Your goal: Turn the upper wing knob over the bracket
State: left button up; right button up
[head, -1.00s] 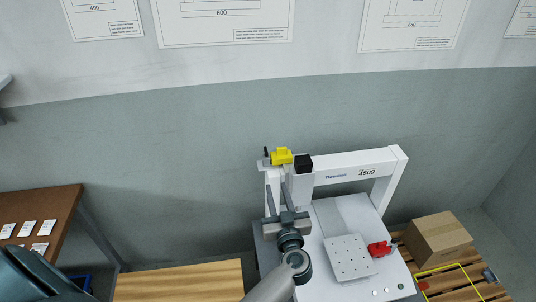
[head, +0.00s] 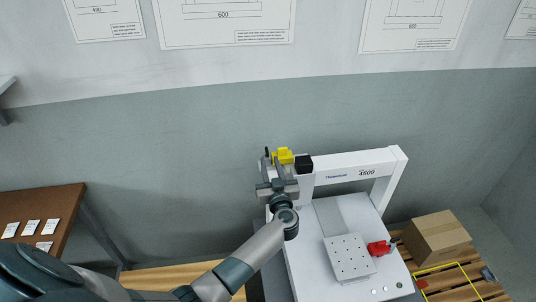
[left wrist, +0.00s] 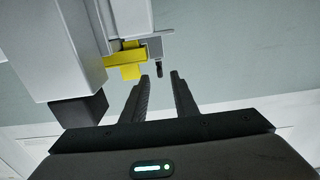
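A small dark upright piece, which looks like the wing knob (head: 266,152), stands at the left end of the yellow bracket (head: 284,156) at the top left of the white gantry. In the left wrist view the dark knob (left wrist: 159,69) hangs from a grey plate beside the yellow bracket (left wrist: 125,62). My left gripper (head: 275,170) is just below and in front of the knob in the head view. In the left wrist view my left gripper (left wrist: 160,78) is open and empty, with the knob in line with the gap between its fingertips. Contact is not visible. My right gripper is not in view.
The white gantry frame (head: 350,167) and a black block (head: 304,163) stand close to the right of the gripper. Below are a perforated plate (head: 348,258) and a red part (head: 378,248). A cardboard box (head: 438,236) sits on a pallet at the right.

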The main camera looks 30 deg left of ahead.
aim_at(268, 155)
pick_arm(q)
jog(key=shift+x, duration=2.5)
grip_shut()
